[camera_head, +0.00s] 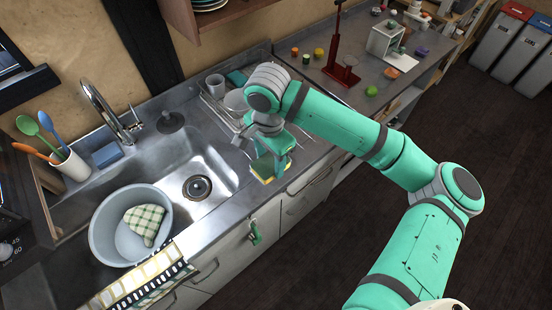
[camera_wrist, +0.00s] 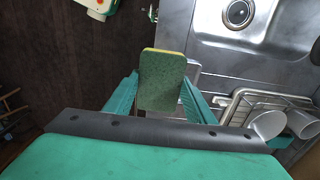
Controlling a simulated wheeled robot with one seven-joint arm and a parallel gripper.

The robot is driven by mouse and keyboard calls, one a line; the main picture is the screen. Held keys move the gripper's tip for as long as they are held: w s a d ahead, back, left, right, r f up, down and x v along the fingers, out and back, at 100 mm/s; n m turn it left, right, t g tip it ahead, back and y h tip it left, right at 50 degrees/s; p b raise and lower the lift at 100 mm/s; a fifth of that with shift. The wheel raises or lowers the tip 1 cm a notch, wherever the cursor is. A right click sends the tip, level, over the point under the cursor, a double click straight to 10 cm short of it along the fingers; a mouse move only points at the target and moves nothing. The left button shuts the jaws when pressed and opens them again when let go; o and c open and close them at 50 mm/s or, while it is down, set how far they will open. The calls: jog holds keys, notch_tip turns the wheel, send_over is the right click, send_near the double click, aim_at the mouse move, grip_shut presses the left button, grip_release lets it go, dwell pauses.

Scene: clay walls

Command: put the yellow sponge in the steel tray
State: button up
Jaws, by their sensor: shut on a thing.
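The yellow sponge (camera_head: 265,169) with a green face is held in my gripper (camera_head: 274,152), near the counter's front edge to the right of the sink. In the wrist view my gripper (camera_wrist: 159,82) has a finger on each side of the sponge (camera_wrist: 162,84). Its green face fills most of that view of it, with a thin yellow edge at the top. I cannot pick out a separate steel tray for certain. A metal rack (camera_wrist: 236,108) with white dishes stands beside my gripper; in the head view this rack (camera_head: 214,112) is partly hidden by my arm.
The steel sink (camera_head: 222,165) is left of my gripper and holds a grey tub (camera_head: 104,232) with a checked cloth (camera_head: 145,222). A blue sponge (camera_head: 107,154) lies behind the tub. A red stand (camera_head: 343,74) and small coloured items are at the right back.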

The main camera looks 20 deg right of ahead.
jog(key=w+d+f, duration=0.1)
jog(key=f, duration=0.1)
jog(key=w+d+f, duration=0.1)
jog(key=w+f, duration=0.1)
jog(key=w+d+f, duration=0.1)
jog(key=w+f, duration=0.1)
jog(key=shift+d, duration=0.4)
notch_tip(320, 180, down, 3)
jog(key=shift+w+d+f, duration=0.1)
jog(key=shift+d, duration=0.05)
jog(key=shift+f, duration=0.25)
jog(key=shift+f, duration=0.6)
jog(key=o, duration=1)
jog(key=shift+w+r, duration=0.1)
jog(key=shift+r, duration=0.05)
notch_tip(320, 180, up, 13)
